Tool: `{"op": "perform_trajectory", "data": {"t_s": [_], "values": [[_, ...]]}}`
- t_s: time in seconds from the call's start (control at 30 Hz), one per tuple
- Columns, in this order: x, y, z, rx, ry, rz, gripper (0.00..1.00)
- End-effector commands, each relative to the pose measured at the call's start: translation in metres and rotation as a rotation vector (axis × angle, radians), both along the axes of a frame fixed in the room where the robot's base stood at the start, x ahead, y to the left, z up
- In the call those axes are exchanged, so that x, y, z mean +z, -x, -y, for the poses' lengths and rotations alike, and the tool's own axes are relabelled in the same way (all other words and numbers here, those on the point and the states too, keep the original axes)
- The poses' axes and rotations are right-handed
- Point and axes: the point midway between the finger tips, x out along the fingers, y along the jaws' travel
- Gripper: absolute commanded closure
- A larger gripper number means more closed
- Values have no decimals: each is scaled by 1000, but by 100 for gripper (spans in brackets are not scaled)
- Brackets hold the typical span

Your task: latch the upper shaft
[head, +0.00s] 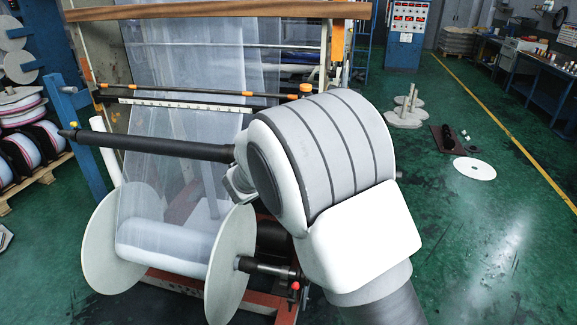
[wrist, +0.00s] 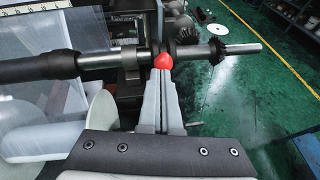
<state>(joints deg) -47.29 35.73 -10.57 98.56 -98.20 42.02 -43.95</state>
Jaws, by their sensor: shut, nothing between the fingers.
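The upper shaft (head: 150,145) runs level across the front of the film tower, its right end hidden behind my arm in the head view. In the wrist view the shaft (wrist: 40,68) is black and thick at left and bare metal toward its right end. It passes a metal block and a dark collar (wrist: 187,52). A red knob (wrist: 163,62) sits in front of the shaft there. My gripper (wrist: 164,76) is shut and empty, its fingertips right at the knob; I cannot tell whether they touch. Whether the latch is closed over the shaft is unclear.
Below, a film roll between two white discs (head: 113,240) sits on a lower shaft (head: 268,268) with its own red knob (head: 295,286). Film (head: 180,90) hangs behind the upper shaft. A white disc (head: 474,169) lies on the open green floor at right.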

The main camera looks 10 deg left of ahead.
Motion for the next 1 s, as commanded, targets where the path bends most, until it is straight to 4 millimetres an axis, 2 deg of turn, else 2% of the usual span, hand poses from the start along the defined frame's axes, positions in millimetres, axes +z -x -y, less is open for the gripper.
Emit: {"op": "perform_trajectory", "data": {"t_s": [0.03, 0.1, 0.4, 0.6, 0.87, 0.93, 1.0], "values": [[15, 7, -4, 4, -9, 7, 100], [28, 16, -7, 4, -9, 6, 100], [70, 44, -15, 3, -7, 4, 100], [79, 49, -16, 2, -5, 3, 100], [79, 50, -16, 3, -4, 2, 100], [80, 50, -13, -4, -11, 2, 100], [82, 50, -2, -35, -41, -4, 100]]}}
